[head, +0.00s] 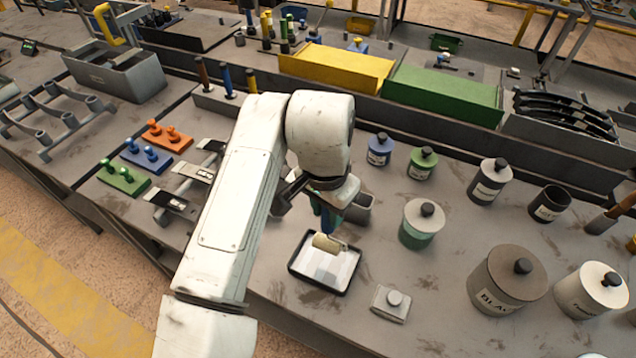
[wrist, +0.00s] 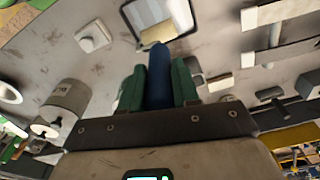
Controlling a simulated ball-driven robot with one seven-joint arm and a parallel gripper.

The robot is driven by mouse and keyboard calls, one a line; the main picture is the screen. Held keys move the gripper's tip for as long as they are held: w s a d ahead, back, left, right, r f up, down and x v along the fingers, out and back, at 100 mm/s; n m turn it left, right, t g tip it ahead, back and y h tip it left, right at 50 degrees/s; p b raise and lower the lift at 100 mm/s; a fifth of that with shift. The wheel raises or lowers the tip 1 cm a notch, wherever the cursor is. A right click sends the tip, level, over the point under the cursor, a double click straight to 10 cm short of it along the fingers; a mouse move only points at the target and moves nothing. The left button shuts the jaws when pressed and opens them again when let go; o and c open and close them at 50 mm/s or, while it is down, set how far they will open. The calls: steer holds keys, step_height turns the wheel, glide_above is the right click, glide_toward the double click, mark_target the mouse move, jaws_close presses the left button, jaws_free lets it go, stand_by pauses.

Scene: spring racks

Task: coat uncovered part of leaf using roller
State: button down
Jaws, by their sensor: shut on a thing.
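My gripper (head: 329,208) is shut on the blue handle of the roller (head: 328,243). In the wrist view its green fingers (wrist: 158,85) clasp the roller's blue handle (wrist: 160,75). The cream roller head is over the black-rimmed tray (head: 320,288) with a white inside; whether it touches the inside I cannot tell. The tray also shows at the top of the wrist view (wrist: 196,38). Left of my arm, flat bars that look like leaves (head: 193,173) lie on the bench, partly pale and partly dark. A nearer one (head: 170,201) is similar. My arm may hide part of them.
Lidded pots (head: 418,223) and a large grey-brown pot (head: 507,280) stand right of the tray. A small pale block with a knob (head: 391,303) lies close to the tray. Colored knob plates (head: 122,178) lie far left. Yellow and green bins (head: 336,68) line the back.

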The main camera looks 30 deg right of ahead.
mark_target(326, 223)
steer(key=shift+w+a+f, duration=0.1)
steer(key=shift+w+f, duration=0.05)
steer(key=shift+w+f+b, duration=0.1)
steer(key=shift+f+b, duration=0.8)
steer(key=shift+f, duration=0.05)
steer(key=shift+f+b, duration=2.25)
steer(key=shift+f, duration=1.05)
steer(key=shift+s+f, duration=0.2)
steer(key=shift+f, duration=0.15)
steer(key=shift+r, duration=0.1)
steer(key=shift+w+r+p, duration=0.1)
steer(key=shift+r+p, duration=1.65)
steer(key=shift+r, duration=0.5)
